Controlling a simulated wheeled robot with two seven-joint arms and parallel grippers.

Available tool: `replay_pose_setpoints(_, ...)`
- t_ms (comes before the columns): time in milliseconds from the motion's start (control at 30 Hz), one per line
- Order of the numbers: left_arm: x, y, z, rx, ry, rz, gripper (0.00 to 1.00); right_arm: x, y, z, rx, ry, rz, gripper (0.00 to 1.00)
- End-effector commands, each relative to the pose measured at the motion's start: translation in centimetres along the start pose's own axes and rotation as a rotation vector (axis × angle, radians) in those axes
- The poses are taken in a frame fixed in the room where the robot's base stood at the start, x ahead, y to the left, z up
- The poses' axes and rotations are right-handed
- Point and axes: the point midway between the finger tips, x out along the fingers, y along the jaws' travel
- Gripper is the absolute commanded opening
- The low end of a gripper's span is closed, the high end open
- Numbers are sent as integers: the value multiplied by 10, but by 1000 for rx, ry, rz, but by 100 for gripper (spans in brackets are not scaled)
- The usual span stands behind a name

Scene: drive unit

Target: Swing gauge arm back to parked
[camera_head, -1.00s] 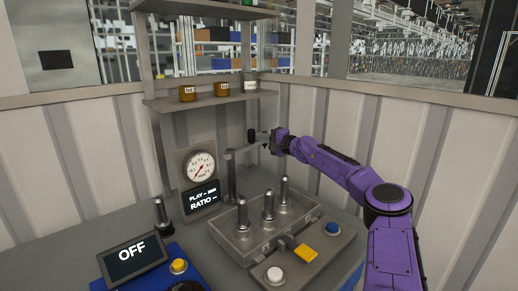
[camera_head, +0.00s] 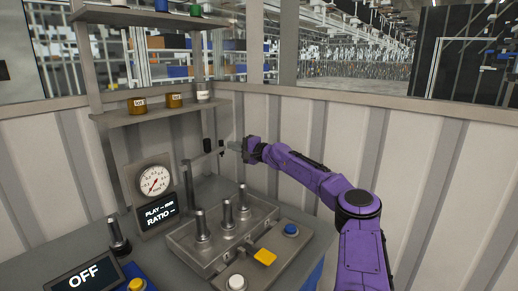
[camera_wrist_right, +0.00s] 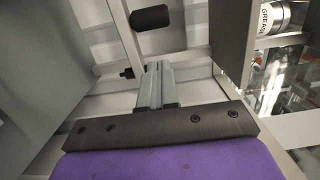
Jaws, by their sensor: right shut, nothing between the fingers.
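My right gripper (camera_head: 232,146) is just right of the bar's end, at about knob height. In the wrist view its fingers (camera_wrist_right: 155,85) are shut together and empty. The black knob (camera_wrist_right: 150,17) lies beyond the fingertips there, with a gap between. The bar (camera_wrist_right: 124,35) runs just left of the fingers; I cannot tell whether they touch. My left gripper is out of view.
The dial gauge (camera_head: 155,181) and ratio display stand left of the post. A grey fixture (camera_head: 183,236) with three upright pins is in front, beside a panel with a yellow tab (camera_head: 265,257) and buttons. A shelf (camera_head: 150,113) with jars hangs above. A ribbed wall stands behind.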

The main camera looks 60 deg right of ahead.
Motion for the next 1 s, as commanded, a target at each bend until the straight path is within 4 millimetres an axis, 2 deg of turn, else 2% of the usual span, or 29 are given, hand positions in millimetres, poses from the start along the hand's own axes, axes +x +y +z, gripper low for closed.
replay_pose_setpoints(33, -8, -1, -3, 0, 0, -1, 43, -6, -7, -1, 5, -4, -8, 0)
replay_pose_setpoints(300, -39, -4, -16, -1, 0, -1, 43, -32, -8, -8, 6, -11, -7, 0)
replay_pose_setpoints(367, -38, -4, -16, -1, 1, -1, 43, -39, -1, -10, 6, -13, -2, 0)
replay_pose_setpoints(633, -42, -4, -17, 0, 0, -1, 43, -72, 1, -24, 2, -9, 2, 0)
replay_pose_setpoints(1000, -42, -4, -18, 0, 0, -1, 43, -78, 0, -26, -1, -9, 2, 0)
